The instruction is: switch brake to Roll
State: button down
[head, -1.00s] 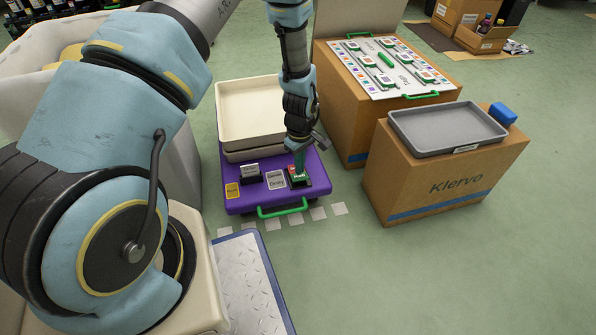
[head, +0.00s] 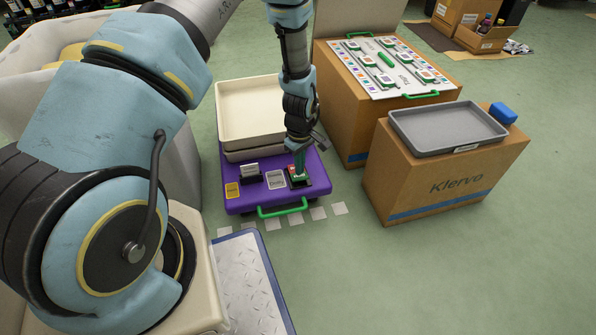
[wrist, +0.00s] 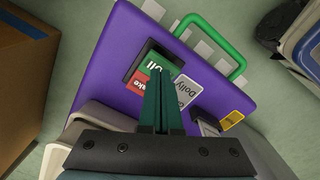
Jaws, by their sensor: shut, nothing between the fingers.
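The brake switch is a rocker with a green half lettered "Roll" (wrist: 156,60) and a red half (wrist: 138,82) whose lettering is partly covered. It sits in a dark frame on the purple dolly (head: 236,205). My gripper (head: 298,173) points down at the switch, fingers together and empty. In the wrist view its fingertips (wrist: 161,72) lie over the green half and hide part of it. They look to be touching or very close to it. I cannot tell for sure which half is pressed down.
A label lettered "Dolly" (wrist: 187,90) and a yellow label (head: 232,190) are on the dolly. A cream tray (head: 250,95) stands on its far part, and a green handle (head: 283,208) is at its front. Cardboard boxes (head: 440,185) stand to the right.

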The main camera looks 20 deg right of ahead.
jog(key=shift+f+b, duration=0.45)
jog(key=shift+f, duration=0.4)
dwell(0.3)
jog(key=shift+r, duration=0.1)
notch_tip(320, 180, up, 7)
jog(key=p, duration=0.6)
jog(key=shift+w, duration=0.1)
dwell(0.6)
